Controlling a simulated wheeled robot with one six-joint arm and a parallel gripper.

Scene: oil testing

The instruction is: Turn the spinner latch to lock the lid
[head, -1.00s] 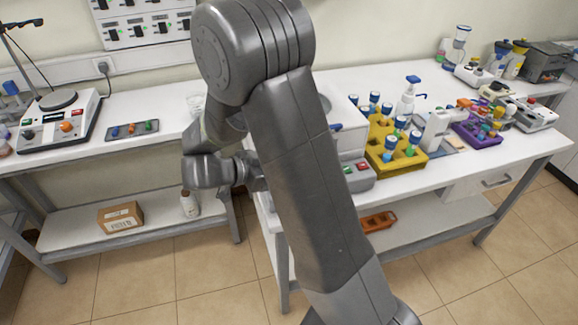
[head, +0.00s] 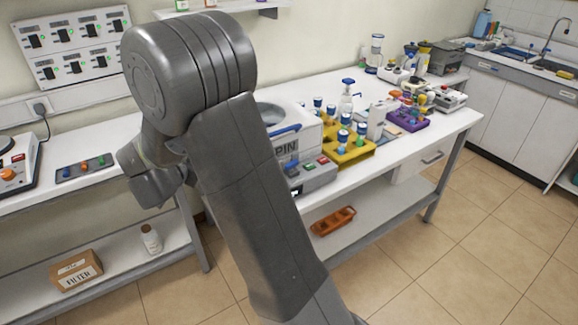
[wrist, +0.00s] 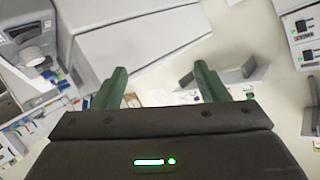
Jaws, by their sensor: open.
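The spinner (head: 291,147), a white and grey machine marked "SPIN", stands on the right-hand bench in the head view, partly behind my arm. It has red and green buttons at its front. A blue bar (head: 285,129) lies along its top edge, beside a round grey opening; I cannot tell whether this bar is the latch or how the lid sits. My gripper shows in the wrist view (wrist: 160,70), with its two green fingers wide apart and nothing between them. In the head view my arm hides the fingers, left of the spinner. I cannot make out the spinner in the wrist view.
A yellow rack (head: 350,152) with blue-capped bottles stands right of the spinner, and a purple rack (head: 408,122) beyond it. An orange tray (head: 333,221) lies on the lower shelf. The tiled floor (head: 430,255) in front is clear.

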